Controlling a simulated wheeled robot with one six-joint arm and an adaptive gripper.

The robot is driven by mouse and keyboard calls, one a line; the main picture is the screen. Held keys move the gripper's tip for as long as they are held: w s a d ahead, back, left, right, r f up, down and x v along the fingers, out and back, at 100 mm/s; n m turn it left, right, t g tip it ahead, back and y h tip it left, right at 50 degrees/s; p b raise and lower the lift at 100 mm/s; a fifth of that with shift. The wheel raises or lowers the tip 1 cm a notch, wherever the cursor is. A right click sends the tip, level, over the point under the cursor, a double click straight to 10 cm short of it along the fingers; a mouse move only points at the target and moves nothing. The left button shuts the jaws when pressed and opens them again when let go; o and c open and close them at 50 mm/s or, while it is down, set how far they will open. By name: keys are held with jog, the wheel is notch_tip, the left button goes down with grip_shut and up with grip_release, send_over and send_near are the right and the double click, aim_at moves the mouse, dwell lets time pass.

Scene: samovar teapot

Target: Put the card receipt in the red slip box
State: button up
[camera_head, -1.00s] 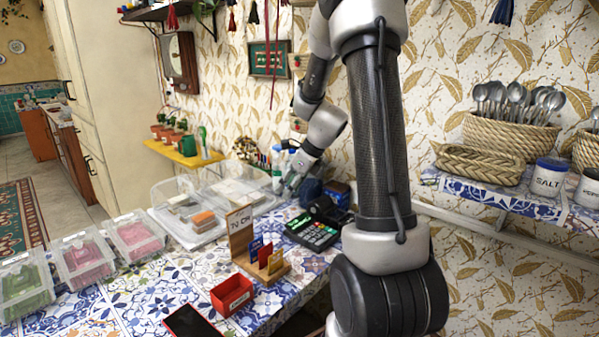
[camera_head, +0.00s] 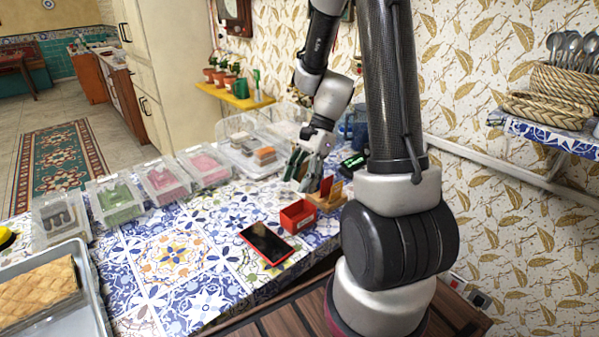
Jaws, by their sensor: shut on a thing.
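The red slip box (camera_head: 297,217) stands on the tiled counter, open at the top, just behind the dark phone. My gripper (camera_head: 303,178) points down a little behind and above the box, close to the wooden card stand. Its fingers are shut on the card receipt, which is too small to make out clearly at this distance. The card terminal (camera_head: 352,161) is partly hidden behind my gripper and arm.
A wooden stand (camera_head: 334,199) with coloured cards is right beside the box. A black phone with a red edge (camera_head: 267,243) lies in front. Clear bins (camera_head: 163,178) line the counter's back; a metal tray (camera_head: 95,300) sits at front left. Open tiles lie between.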

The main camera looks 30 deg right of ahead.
notch_tip(320, 180, down, 6)
jog(key=shift+f, duration=0.4)
jog(key=shift+c, duration=0.7)
jog(key=shift+s+f, duration=0.15)
jog(key=shift+f, duration=0.05)
jog(key=o, duration=0.5)
jog(key=shift+d+f, duration=0.1)
jog(key=shift+f, duration=0.4)
jog(key=shift+o, duration=0.2)
jog(key=shift+c, duration=0.9)
jog(key=shift+o, duration=0.6)
jog(key=shift+w+a+f, duration=0.2)
jog(key=shift+a+f, duration=0.3)
jog(key=shift+f, duration=0.15)
